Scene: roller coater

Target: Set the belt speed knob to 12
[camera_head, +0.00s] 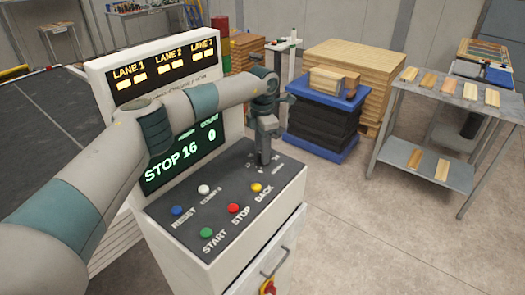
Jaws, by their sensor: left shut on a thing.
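A white control console (262,219) stands in the middle, with a dark sloped panel top. Its green-lit display (170,172) reads "STOP 16" and, under COUNT, "0"; my left arm covers part of it. My left gripper (264,160) points down at the back right of the panel. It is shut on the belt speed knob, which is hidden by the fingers. Small dial marks show around the fingertips, too small to read. My right gripper is not in view.
Blue RESET (177,211), white COUNT 0 (204,189), green START (207,233), red STOP (233,208) and yellow BACK (256,187) buttons sit in front of the gripper. A grey rack (450,100) with wood pieces stands right. A blue-topped stack (320,95) stands behind.

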